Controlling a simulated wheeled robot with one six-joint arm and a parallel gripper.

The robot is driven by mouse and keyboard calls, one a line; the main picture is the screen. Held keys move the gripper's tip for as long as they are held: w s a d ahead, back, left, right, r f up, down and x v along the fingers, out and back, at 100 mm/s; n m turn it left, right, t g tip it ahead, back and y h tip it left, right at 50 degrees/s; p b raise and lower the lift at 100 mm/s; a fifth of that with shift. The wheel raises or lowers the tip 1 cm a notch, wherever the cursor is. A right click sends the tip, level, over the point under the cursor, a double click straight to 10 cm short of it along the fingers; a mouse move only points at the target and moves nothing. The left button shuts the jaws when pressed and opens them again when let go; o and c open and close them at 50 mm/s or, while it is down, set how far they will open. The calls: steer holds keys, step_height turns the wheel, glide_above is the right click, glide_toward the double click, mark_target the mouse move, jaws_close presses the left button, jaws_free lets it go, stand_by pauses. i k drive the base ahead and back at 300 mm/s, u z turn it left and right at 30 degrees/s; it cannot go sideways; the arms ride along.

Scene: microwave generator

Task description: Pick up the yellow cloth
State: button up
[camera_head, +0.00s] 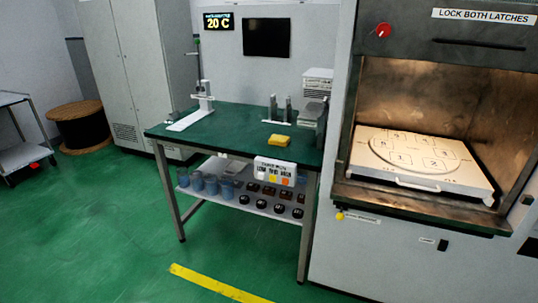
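The yellow cloth (280,141) lies as a small folded pad on the green top of the workbench (230,128), near its front edge and right of the middle. Nothing covers it, and a white sign hangs just below it at the bench front. My gripper is not in this view.
Metal fixtures (280,108) stand behind the cloth, and a dark block stands to its right. A white press stand (203,100) is at the bench's left. The lower shelf holds blue cups and dark knobs. An open chamber (420,130) adjoins on the right. Green floor in front is clear.

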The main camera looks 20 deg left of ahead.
mark_target(281, 140)
steer(key=z, duration=0.15)
steer(key=k, duration=0.3)
steer(key=u, duration=1.3)
steer(key=i, duration=0.55)
steer(key=u, duration=0.65)
steer(key=i, duration=1.35)
steer(key=z, duration=1.55)
steer(key=i, duration=1)
steer(key=z, duration=0.25)
